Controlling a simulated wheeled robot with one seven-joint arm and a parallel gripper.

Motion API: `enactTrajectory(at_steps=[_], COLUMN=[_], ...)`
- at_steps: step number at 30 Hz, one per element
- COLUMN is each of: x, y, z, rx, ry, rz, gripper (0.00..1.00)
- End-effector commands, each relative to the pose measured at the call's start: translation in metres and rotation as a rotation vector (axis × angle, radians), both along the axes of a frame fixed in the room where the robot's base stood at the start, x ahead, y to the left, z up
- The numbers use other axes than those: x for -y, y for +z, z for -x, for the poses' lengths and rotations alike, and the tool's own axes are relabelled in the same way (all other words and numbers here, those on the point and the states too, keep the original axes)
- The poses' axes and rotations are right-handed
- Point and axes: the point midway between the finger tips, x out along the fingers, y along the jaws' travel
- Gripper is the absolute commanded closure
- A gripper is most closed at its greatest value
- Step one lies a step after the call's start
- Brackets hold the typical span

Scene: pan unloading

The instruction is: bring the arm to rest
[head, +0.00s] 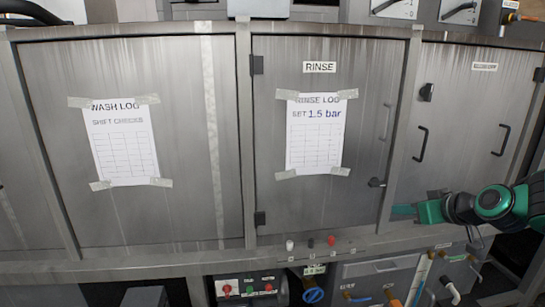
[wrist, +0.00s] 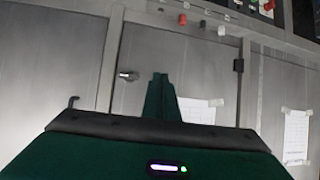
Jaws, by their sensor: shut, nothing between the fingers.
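My gripper (head: 404,210) shows at the right of the head view, at the end of my green and black arm. It points left, in front of the lower right part of the steel cabinet front. In the wrist view my gripper (wrist: 160,78) has its two green fingers together, with nothing between them. The fingertips look apart from the rinse door (head: 325,215), but the exact gap cannot be told.
A wash log (head: 122,143) hangs further left. Knobs (head: 310,243) line the ledge. A control box (head: 248,288), hoses and valves sit below. Door handles (head: 420,144) stand out at right.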

Motion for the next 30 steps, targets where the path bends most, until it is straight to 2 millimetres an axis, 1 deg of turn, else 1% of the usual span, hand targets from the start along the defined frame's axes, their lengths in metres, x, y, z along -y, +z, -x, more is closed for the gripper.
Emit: enactTrajectory(at_steps=[1,2,3,5,6,8,9,11,12,14,15,18,21,23,26,30], x=[0.001,0.003,0.008,0.015,0.021,0.029,0.035,0.042,0.046,0.050,0.052,0.054,0.053,0.051,0.051,0.051], y=[-0.009,-0.016,-0.024,-0.035,-0.041,-0.047,-0.051,-0.054,-0.055,-0.055,-0.055,-0.052,-0.050,-0.049,-0.049,-0.049], z=[0.019,0.031,0.048,0.076,0.095,0.126,0.147,0.180,0.202,0.233,0.252,0.291,0.315,0.323,0.329,0.329], rx=[-0.081,-0.136,-0.209,-0.317,-0.386,-0.489,-0.557,-0.654,-0.716,-0.800,-0.849,-0.949,-1.011,-1.033,-1.047,-1.048], ry=[-0.013,-0.027,-0.052,-0.099,-0.137,-0.202,-0.250,-0.330,-0.384,-0.466,-0.517,-0.627,-0.698,-0.724,-0.740,-0.740], rz=[0.015,0.020,0.025,0.029,0.029,0.024,0.018,0.002,-0.011,-0.034,-0.050,-0.092,-0.121,-0.132,-0.139,-0.140], gripper=[1.00,1.00,1.00,1.00,1.00,1.00,1.00,1.00,1.00,1.00,1.00,1.00,1.00,1.00,1.00,1.00])
